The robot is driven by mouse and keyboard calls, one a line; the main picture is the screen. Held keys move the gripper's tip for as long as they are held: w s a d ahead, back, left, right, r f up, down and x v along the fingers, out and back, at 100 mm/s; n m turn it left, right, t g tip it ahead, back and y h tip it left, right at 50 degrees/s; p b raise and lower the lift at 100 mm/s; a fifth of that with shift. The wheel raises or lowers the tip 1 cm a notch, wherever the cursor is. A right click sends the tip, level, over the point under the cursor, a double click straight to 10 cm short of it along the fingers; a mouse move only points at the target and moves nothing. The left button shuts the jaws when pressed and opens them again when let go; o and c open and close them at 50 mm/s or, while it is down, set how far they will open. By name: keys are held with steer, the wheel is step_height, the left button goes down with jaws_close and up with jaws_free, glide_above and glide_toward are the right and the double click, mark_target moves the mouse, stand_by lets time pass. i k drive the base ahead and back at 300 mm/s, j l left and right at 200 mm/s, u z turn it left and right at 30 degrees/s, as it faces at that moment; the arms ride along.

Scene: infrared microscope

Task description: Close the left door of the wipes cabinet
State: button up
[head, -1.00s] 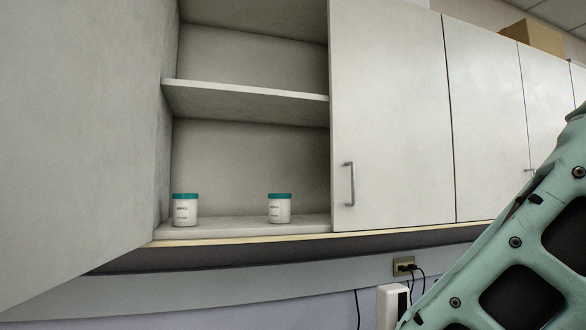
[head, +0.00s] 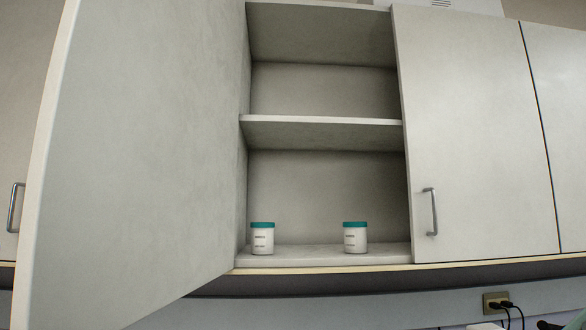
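The wipes cabinet's left door (head: 150,150) stands wide open, swung out toward me on its hinge at the left side of the cabinet opening. I see its inner face, and its free edge is at the left of the head view. Its handle is hidden. The open cabinet (head: 325,133) has a middle shelf. Two white jars with teal lids stand on its bottom, a left jar (head: 263,240) and a right jar (head: 356,240). My gripper is not in view.
The right door (head: 470,140) is shut, with a vertical metal handle (head: 431,212). Another handle (head: 15,207) shows on a neighbouring cabinet at far left. A wall outlet (head: 496,302) with plugged cords is below. The space before the opening looks clear.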

mark_target(129, 208)
steer(key=u, duration=0.85)
